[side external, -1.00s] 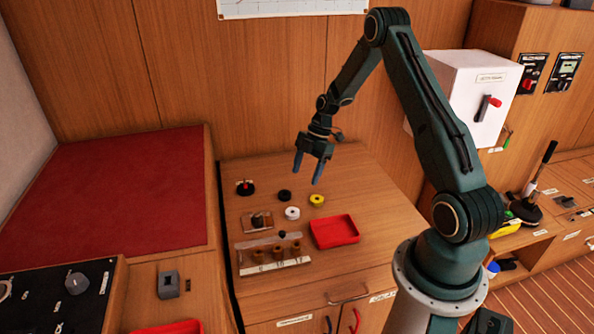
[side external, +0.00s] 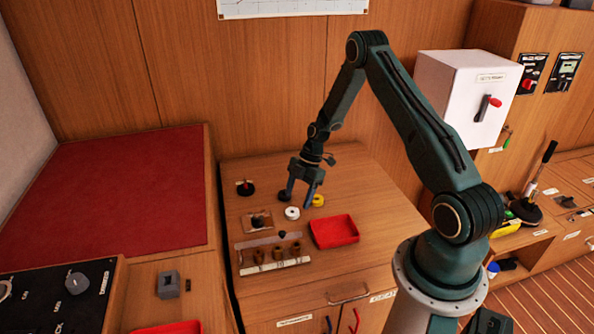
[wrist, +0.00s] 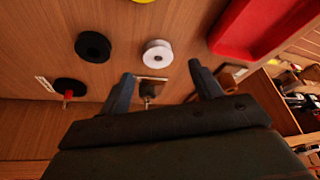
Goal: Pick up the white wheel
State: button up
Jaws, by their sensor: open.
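The white wheel (side external: 292,213) lies flat on the wooden counter top, between the black wheel (side external: 284,196) and the red tray. In the wrist view the white wheel (wrist: 157,53) shows its dark centre hole and lies beyond the fingertips, roughly between them. My gripper (side external: 299,196) is open and empty, with its blue fingers pointing down above the wheels; it also shows in the wrist view (wrist: 161,72). The exact height of the fingertips over the counter is hard to tell.
A yellow wheel (side external: 318,201) lies right of the white one. A red tray (side external: 334,231) stands in front on the right. A black base with a red peg (side external: 245,188), a small plate with a peg (side external: 257,221) and a rack with brown cups (side external: 277,253) stand left and front.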

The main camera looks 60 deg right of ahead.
aim_at(295, 210)
jog(key=shift+x, duration=2.35)
jog(key=shift+d, duration=0.2)
jog(key=shift+c, duration=0.2)
jog(key=c, duration=1)
